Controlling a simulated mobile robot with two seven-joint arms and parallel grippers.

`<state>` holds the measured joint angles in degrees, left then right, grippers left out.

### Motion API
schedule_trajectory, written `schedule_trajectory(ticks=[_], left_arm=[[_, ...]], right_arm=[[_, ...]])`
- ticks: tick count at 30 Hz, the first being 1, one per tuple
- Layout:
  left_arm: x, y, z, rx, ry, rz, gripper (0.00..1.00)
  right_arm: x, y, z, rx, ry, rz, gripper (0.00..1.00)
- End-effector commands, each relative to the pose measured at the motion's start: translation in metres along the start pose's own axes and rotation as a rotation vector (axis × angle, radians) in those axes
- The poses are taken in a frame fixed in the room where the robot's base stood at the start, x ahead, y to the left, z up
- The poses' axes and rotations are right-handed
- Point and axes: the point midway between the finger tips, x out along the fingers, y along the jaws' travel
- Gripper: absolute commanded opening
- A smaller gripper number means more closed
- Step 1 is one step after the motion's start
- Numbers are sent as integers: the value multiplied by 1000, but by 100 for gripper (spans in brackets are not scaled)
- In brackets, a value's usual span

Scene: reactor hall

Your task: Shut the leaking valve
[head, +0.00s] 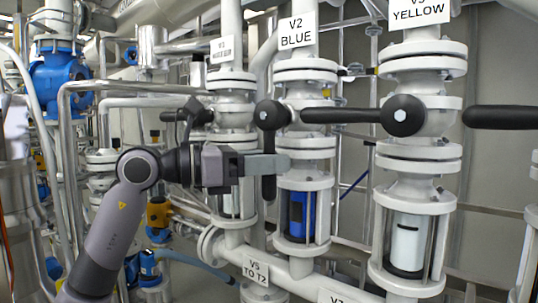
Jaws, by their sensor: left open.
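My left gripper (272,165) reaches in from the left, its pale fingers open across the black lever of valve V2. The V2 lever (269,188) hangs straight down from its round hub (271,115), showing above and below the fingers. I cannot tell whether the fingers touch it. Valve V3 (425,115), labelled yellow, has a black lever (340,115) pointing level to the left. Valve V1 (232,110) stands behind on the left, its dark handle partly hidden by my wrist. No leak shows clearly at any valve. My right gripper is out of view.
Below V2 a sight glass (297,214) shows blue; below V3 another (407,243) looks pale. A further black lever (500,117) enters at the right edge. A white pipe (300,267) runs below. Pipes and a blue valve body (55,80) crowd the left.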

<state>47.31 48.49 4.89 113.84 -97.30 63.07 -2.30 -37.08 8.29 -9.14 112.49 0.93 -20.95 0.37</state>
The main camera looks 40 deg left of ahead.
Motion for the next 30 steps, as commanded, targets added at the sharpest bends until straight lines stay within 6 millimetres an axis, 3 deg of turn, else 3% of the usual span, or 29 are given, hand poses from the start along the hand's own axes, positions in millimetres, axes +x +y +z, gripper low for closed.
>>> schedule_trajectory(ticks=[9, 13, 30], left_arm=[[4, 0, -1, 0, 0, -1, 43], [4, 0, -1, 0, 1, -1, 1], [-3, 9, 3, 113, 80, 3, 0]], right_arm=[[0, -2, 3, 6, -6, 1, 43], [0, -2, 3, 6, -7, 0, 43], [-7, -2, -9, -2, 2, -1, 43]])
